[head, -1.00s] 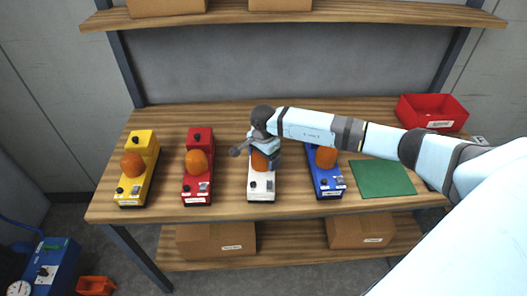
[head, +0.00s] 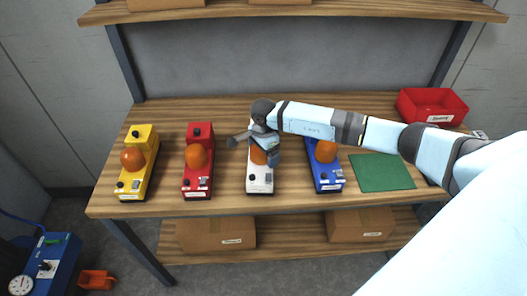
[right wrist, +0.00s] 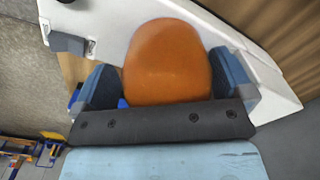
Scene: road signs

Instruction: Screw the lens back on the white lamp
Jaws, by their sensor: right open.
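The white lamp (head: 260,184) stands on the table between the red and blue lamps. Its orange lens (head: 258,156) sits at the body's middle, partly hidden by my right gripper (head: 266,156). In the right wrist view the lens (right wrist: 167,62) stands between the two blue fingers of the right gripper (right wrist: 165,85). The fingers are open, with a gap at the left finger; whether the right finger touches the lens I cannot tell. The white lamp's body (right wrist: 265,75) shows behind. How the lens is seated is hidden. My left gripper is not in view.
Yellow (head: 134,182), red (head: 198,183) and blue (head: 328,177) lamps with orange lenses stand in the row. The blue one is close to my right arm. A green mat (head: 382,173) lies bare at the right. A red bin (head: 432,106) stands at the back right.

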